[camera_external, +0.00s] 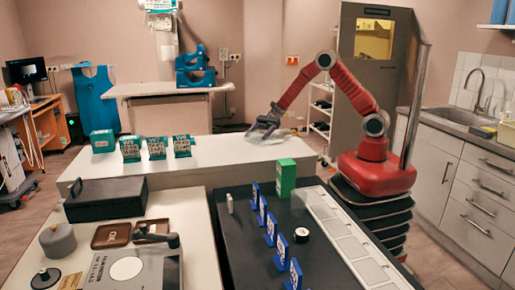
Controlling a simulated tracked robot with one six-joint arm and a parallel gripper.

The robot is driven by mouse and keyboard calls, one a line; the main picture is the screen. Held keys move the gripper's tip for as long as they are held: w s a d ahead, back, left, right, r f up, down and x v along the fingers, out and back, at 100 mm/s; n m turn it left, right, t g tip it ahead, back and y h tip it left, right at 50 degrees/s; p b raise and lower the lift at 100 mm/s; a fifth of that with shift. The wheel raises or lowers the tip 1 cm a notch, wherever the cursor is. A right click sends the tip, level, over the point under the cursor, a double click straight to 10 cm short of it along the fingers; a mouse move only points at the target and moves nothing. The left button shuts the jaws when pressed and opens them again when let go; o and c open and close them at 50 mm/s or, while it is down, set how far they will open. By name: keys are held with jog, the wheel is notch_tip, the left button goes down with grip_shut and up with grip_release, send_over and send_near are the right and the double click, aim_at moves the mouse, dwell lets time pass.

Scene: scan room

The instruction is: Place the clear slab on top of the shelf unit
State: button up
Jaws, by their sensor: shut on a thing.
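My gripper (267,123) is at the end of my red arm, which reaches left from its base and bends down over the right end of the long white table. It is shut on the clear slab (264,131), a pale see-through piece low at the jaws, close to the table top. The slab is small and partly hidden by the jaws; I cannot tell whether it touches the table. A white open shelf unit (318,126) stands behind my arm, left of the grey door, partly hidden by the arm.
The white table (225,160) holds a green box (103,141) and several green-and-white stands on its left; its middle is clear. In front, a black counter (236,235) carries blue stands and a green box (286,177). A sink counter (440,123) is at right.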

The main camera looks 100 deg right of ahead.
jog(key=o, duration=1.5)
jog(key=shift+c, duration=0.2)
jog(key=shift+d, duration=0.1)
jog(key=v, duration=1.2)
jog(key=shift+r, duration=0.1)
